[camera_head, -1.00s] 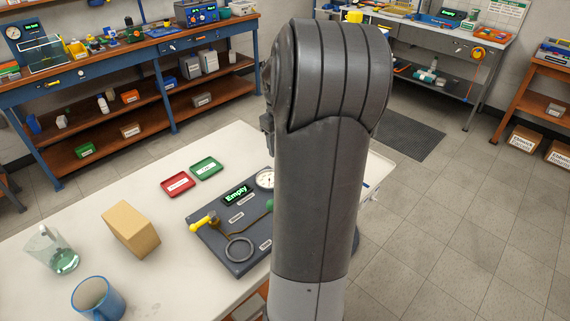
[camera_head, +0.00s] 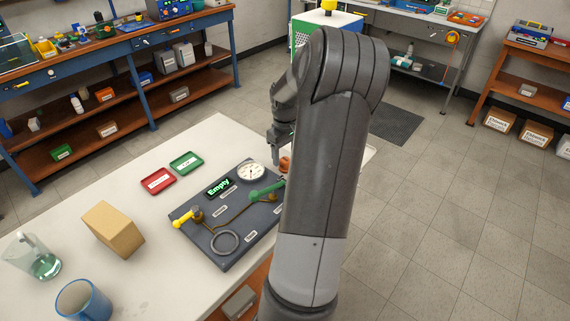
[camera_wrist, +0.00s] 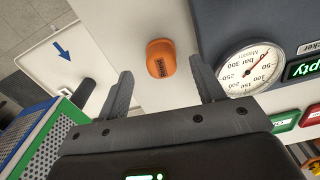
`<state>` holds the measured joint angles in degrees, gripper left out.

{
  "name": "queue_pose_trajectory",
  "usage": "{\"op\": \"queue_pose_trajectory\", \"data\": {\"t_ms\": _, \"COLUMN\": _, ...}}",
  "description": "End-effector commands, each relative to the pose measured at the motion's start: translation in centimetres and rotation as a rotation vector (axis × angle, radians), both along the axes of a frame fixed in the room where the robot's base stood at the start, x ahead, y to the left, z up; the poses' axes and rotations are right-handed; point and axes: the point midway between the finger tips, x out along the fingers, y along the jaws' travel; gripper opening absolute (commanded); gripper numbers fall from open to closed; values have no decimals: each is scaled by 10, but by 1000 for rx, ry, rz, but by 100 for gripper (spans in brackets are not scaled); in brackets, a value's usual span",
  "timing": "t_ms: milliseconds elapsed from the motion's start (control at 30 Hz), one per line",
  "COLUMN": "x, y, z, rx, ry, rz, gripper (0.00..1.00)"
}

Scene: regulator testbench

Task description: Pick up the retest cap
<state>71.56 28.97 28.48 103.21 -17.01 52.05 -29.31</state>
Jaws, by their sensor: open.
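The retest cap looks to be the small orange cap (camera_wrist: 160,59) with a dark label, standing on the white table top. In the wrist view it lies between and a little beyond the two open fingers of my gripper (camera_wrist: 163,92); neither finger touches it. In the head view the cap (camera_head: 285,164) shows only partly, beside my arm at the right side of the board. My gripper (camera_head: 275,152) is above the table there, pointing down, with nothing in it.
The dark regulator board (camera_head: 235,245) carries a pressure gauge (camera_wrist: 249,69), an "Empty" display (camera_head: 218,186) and green and yellow handles.

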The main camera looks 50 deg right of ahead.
Motion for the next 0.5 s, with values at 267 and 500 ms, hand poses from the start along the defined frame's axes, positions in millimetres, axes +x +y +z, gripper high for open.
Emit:
{"op": "queue_pose_trajectory", "data": {"t_ms": 267, "x": -1, "y": 3, "z": -37, "rx": 2, "ry": 0, "rz": -1, "gripper": 62}}
{"op": "queue_pose_trajectory", "data": {"t_ms": 500, "x": -1, "y": 2, "z": -37, "rx": 0, "ry": 0, "rz": -1, "gripper": 59}}
